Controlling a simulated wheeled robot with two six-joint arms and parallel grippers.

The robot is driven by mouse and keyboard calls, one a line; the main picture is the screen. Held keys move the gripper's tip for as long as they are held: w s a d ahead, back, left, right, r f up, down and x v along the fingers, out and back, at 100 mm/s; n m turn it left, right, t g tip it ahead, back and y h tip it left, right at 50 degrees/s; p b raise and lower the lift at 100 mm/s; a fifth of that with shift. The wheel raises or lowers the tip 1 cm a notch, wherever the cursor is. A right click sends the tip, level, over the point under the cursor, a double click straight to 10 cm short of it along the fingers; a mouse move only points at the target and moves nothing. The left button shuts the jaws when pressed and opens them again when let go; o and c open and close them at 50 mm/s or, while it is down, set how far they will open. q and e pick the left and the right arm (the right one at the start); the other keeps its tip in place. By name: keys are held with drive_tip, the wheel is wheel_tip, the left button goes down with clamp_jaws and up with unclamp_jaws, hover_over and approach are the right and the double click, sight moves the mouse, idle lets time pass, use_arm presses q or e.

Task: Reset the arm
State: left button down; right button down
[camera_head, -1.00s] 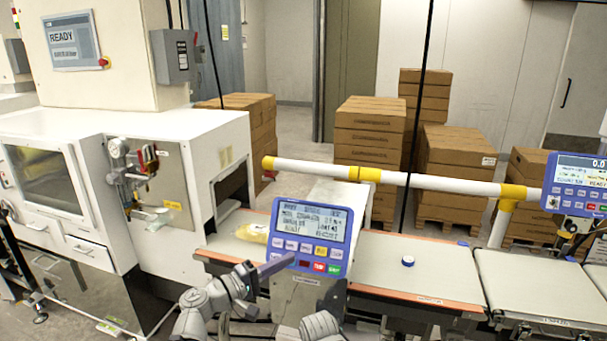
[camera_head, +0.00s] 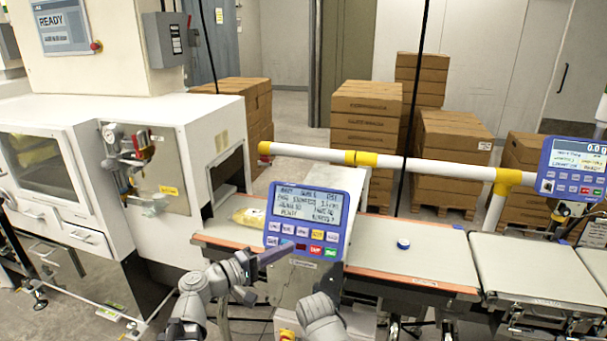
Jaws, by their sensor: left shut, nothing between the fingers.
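My left arm comes up from the bottom, left of centre. Its gripper (camera_head: 274,255) is shut and empty, in front of the lower left edge of the blue control panel (camera_head: 304,225). I cannot tell whether it touches the panel. Part of my right arm shows at the bottom centre, in front of the panel's stand, and no right fingers can be made out. A yellow packet (camera_head: 248,216) lies on the belt (camera_head: 222,232) left of the panel, by the machine's outlet. A small blue and white puck (camera_head: 403,244) lies on the belt right of the panel.
A white machine (camera_head: 60,112) stands at the left. A second blue panel (camera_head: 575,168) is at the right, by another belt (camera_head: 525,270). A white and yellow rail (camera_head: 430,180) runs behind the belts. Stacked cartons (camera_head: 365,110) stand behind it.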

use_arm(q)
drive_tip(key=s+f+m+g+y, duration=0.2)
drive_tip(key=s+f+g+y, duration=0.1)
drive_tip(key=f, duration=0.4)
drive_tip(key=s+f+m+g+y, duration=0.2)
drive_tip(key=s+f+g, duration=0.1)
drive_tip(key=f, duration=0.3)
drive_tip(key=s+a+f+m+g+y, duration=0.1)
drive_tip(key=s+a+f+g+y, duration=0.15)
drive_tip(key=a+f+y, duration=0.35)
drive_tip(key=s+a+f+m+g+y, duration=0.1)
drive_tip(key=s+a+f+y, duration=0.25)
drive_tip(key=a, duration=0.45)
drive_tip(key=s+d+m, duration=0.2)
drive_tip(key=s+d, duration=0.1)
drive_tip(key=d, duration=0.2)
drive_tip(key=s+d+m+g+y, duration=0.1)
drive_tip(key=s+d+m, duration=0.1)
drive_tip(key=d, duration=0.4)
drive_tip(key=shift+s+r, duration=0.45)
drive_tip(key=shift+s, duration=0.4)
